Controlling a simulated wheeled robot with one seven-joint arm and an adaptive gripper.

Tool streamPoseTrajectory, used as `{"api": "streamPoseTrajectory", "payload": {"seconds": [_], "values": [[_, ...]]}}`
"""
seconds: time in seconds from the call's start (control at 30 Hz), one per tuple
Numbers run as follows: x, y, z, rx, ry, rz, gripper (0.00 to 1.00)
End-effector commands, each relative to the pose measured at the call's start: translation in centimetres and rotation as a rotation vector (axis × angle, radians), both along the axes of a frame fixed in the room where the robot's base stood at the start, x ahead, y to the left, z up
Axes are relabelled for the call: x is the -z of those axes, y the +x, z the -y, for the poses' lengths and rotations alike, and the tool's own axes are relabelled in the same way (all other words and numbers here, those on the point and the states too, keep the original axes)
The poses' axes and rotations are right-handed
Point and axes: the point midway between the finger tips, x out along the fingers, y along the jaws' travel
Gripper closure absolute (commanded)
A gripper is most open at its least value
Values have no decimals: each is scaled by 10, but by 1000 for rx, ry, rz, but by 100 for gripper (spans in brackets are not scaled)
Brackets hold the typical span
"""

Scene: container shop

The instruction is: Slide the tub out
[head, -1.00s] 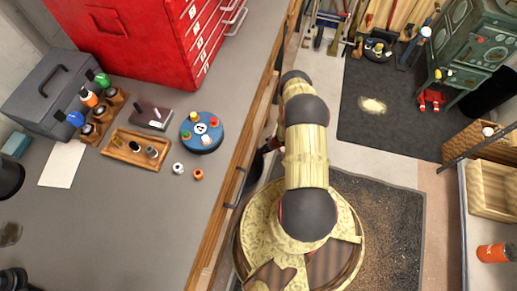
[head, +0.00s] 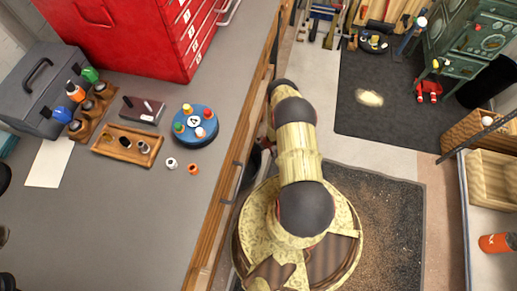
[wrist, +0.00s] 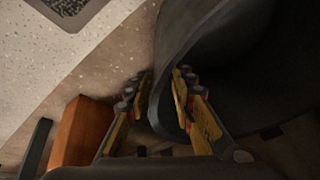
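The tub (wrist: 240,75) is a dark, smooth, curved container that fills the right of the wrist view. Its upright wall runs between the two fingers of my gripper (wrist: 162,78). One yellow finger is on the outer side and the other is inside the tub. The fingertips are close together and look closed on the wall. In the head view my gripper is hidden below my arm, at the bench's side. A small dark patch there may be part of the tub; I cannot tell.
The workbench (head: 120,215) holds a red drawer cabinet (head: 130,30), a grey toolbox (head: 45,90) and a blue round tray (head: 195,138). A dark floor mat (head: 390,110) and open floor lie right of my arm. An orange wooden block (wrist: 82,130) shows left of my gripper.

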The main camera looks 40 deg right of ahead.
Motion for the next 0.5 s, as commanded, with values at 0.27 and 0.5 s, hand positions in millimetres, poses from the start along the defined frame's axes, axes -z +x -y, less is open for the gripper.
{"api": "streamPoseTrajectory", "payload": {"seconds": [0.27, 0.5], "values": [[35, 14, -4, -1, 0, 1, 75], [40, 18, -5, -1, 0, 1, 75]]}}
